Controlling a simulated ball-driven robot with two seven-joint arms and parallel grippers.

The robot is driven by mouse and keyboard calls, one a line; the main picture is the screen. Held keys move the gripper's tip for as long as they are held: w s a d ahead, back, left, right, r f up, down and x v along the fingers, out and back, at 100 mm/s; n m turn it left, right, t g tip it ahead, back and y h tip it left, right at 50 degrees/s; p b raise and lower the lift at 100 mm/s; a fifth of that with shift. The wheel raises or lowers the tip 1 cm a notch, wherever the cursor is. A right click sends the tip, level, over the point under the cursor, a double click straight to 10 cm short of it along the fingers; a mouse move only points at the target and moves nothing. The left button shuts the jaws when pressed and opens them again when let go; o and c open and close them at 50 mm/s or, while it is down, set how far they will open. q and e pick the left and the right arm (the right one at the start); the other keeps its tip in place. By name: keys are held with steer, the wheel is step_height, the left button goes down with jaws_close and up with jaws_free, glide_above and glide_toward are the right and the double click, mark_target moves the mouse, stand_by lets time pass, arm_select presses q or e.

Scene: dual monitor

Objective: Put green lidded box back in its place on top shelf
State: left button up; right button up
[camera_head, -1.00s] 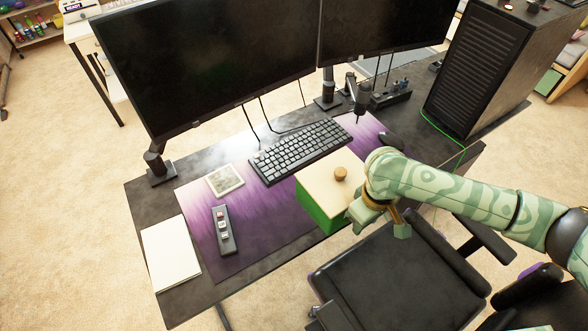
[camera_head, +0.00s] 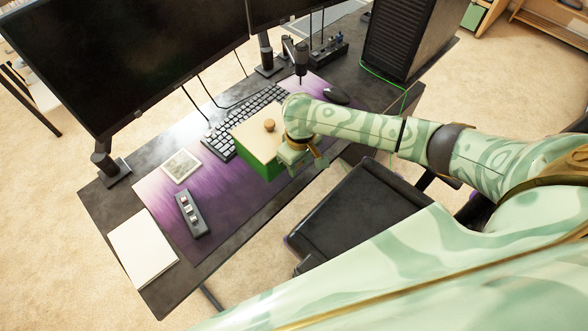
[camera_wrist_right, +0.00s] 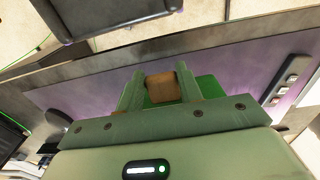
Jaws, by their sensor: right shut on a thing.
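The green lidded box (camera_head: 245,151) has green sides and a pale wooden lid with a round brown knob. In the head view it is over the purple desk mat, beside the keyboard. Whether it touches the mat cannot be told. My right gripper (camera_head: 298,160) is at the box's right side. In the right wrist view the right gripper's fingers (camera_wrist_right: 160,90) are shut on a brown wooden piece (camera_wrist_right: 163,87), with the green of the box behind it. My left gripper is not in view.
The keyboard (camera_head: 220,136), two monitors (camera_head: 130,60) and a black computer tower (camera_head: 405,40) are on the dark desk. A black chair (camera_head: 360,205) stands in front. A wooden shelf unit (camera_head: 545,28) is at the top right, with carpet before it.

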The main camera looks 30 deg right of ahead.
steer(key=w+f, duration=0.1)
steer(key=d+f+b, duration=0.1)
steer(key=w+f+b, duration=0.1)
steer(key=f, duration=0.1)
steer(key=shift+w+d, duration=0.2)
steer(key=shift+w, duration=0.1)
steer(key=f+b, duration=0.2)
steer(key=f, duration=0.1)
steer(key=shift+w+d+f, duration=0.1)
steer(key=shift+w+f, duration=0.1)
steer(key=shift+f, duration=0.05)
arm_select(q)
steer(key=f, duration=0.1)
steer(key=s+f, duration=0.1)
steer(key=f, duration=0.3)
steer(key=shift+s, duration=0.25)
arm_select(e)
steer(key=shift+r, duration=0.15)
steer(key=o, duration=1.2)
